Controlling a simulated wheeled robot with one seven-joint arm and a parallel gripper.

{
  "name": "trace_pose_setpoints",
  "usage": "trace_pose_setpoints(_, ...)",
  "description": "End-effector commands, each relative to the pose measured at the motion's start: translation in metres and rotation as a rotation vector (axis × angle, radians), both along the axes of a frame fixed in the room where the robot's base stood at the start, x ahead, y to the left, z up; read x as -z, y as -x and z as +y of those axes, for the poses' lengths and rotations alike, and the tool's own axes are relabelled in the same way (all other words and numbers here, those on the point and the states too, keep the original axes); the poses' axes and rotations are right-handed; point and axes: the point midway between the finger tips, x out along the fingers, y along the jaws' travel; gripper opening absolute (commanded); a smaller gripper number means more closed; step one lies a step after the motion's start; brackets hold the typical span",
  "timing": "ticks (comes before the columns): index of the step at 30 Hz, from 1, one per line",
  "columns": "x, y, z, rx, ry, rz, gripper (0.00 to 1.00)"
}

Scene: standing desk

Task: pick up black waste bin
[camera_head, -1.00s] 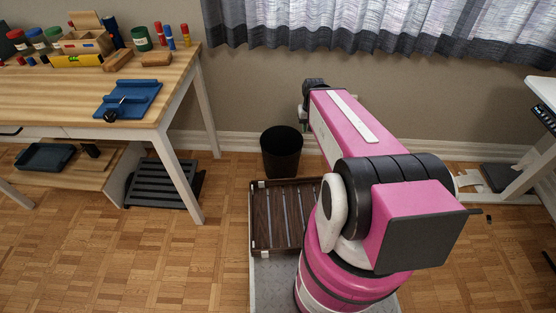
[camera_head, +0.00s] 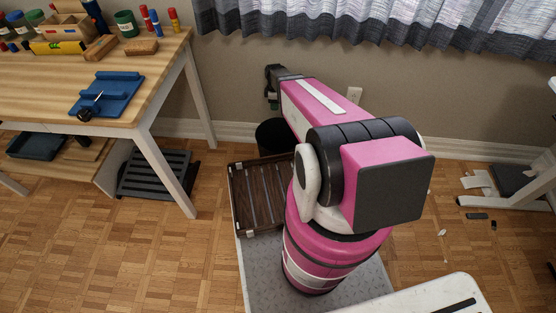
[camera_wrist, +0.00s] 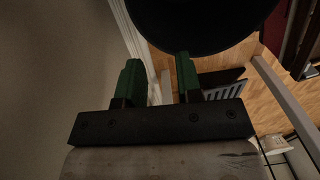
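The black waste bin (camera_head: 270,135) stands on the floor against the wall, right of the wooden workbench. My arm covers its right part in the head view. In the wrist view the dark round bin (camera_wrist: 205,18) fills the top, cut off by the frame edge. My gripper (camera_wrist: 158,68) shows two green fingers spread apart with nothing between them. The right fingertip overlaps the bin's lower edge in that view; I cannot tell whether they touch. In the head view my gripper (camera_head: 272,98) hangs near the wall, above the bin.
The workbench (camera_head: 150,95) with tools stands left, its leg close by. A dark slatted thing (camera_head: 155,172) lies on the floor beneath it. The wall and curtain (camera_head: 380,25) are behind the bin. A white-legged desk (camera_head: 520,185) stands right. Open parquet lies at the front left.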

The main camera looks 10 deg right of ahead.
Motion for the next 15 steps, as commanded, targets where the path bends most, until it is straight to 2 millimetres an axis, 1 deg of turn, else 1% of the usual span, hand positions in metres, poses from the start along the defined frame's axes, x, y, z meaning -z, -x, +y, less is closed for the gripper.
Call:
trace_pose_setpoints(1,0.016,-0.017,-0.001,-0.073,-0.004,0.005,0.33)
trace_pose_setpoints(3,0.029,-0.026,-0.003,-0.162,-0.009,0.009,0.33)
trace_pose_setpoints(6,0.04,-0.034,-0.004,-0.25,-0.014,0.012,0.33)
trace_pose_setpoints(11,0.05,-0.037,-0.005,-0.302,-0.018,0.014,0.33)
trace_pose_setpoints(15,0.066,-0.035,-0.004,-0.304,-0.018,0.015,0.33)
